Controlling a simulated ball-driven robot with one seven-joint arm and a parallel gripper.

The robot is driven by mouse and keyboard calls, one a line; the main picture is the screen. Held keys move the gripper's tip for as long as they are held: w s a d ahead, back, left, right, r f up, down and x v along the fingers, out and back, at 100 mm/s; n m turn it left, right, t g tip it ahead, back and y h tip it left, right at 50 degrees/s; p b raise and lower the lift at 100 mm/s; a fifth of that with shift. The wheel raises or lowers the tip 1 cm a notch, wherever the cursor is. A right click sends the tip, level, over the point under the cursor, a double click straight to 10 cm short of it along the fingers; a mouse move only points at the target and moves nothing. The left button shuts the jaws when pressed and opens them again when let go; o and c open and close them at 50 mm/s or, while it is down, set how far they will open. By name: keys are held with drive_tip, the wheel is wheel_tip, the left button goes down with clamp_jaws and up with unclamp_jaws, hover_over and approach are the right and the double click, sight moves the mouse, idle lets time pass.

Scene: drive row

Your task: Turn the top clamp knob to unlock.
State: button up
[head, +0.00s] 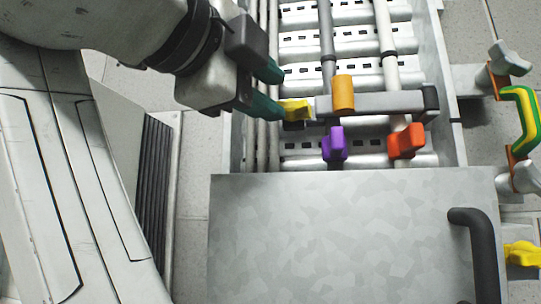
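A yellow knob (296,110) sits at the left end of a grey clamp bar (385,103) that crosses the pipes in the open tray. An amber knob (343,93) stands on the bar, with a purple knob (335,146) and an orange knob (406,141) below it. I cannot tell which one the task calls the top clamp knob. My gripper (277,90) comes in from the upper left with its dark green fingers apart and nothing visible between them. The lower fingertip is right beside the yellow knob; I cannot tell whether they touch.
A grey panel (340,245) with a dark handle (482,250) fills the lower middle. At the right are a green and yellow handle (523,115), a grey knob (508,60) and another yellow knob (522,253). Tray side walls flank the pipes.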

sight(286, 104)
drive_tip(key=shift+x, duration=2.15)
clamp_jaws()
